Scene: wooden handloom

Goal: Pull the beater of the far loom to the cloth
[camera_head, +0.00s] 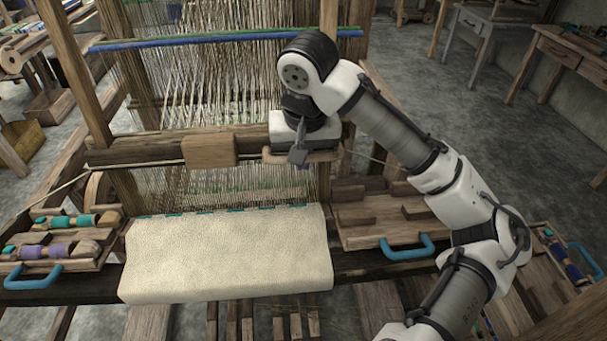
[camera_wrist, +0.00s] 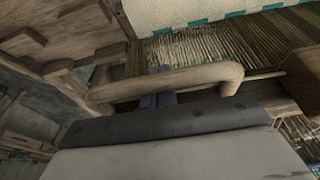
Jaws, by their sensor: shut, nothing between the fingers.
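The loom's beater (camera_head: 140,150) is a wooden bar crossing the warp threads, with a square block (camera_head: 209,151) in its middle and a rounded wooden handle (camera_head: 325,155) on its right. The cream cloth (camera_head: 228,255) with a teal-dashed edge lies nearer me, with a strip of bare warp between it and the beater. My gripper (camera_head: 297,156) is shut and points down at the handle. In the wrist view the handle (camera_wrist: 170,82) crosses in front of my gripper (camera_wrist: 158,99) and partly hides its fingers. I cannot tell whether they touch it.
Wooden trays with blue handles flank the cloth: the left one (camera_head: 85,246) holds spools, the right one (camera_head: 360,236) wooden blocks. A loom post (camera_head: 74,75) stands at the left. Workbenches (camera_head: 568,52) stand at the back right, with bare floor before them.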

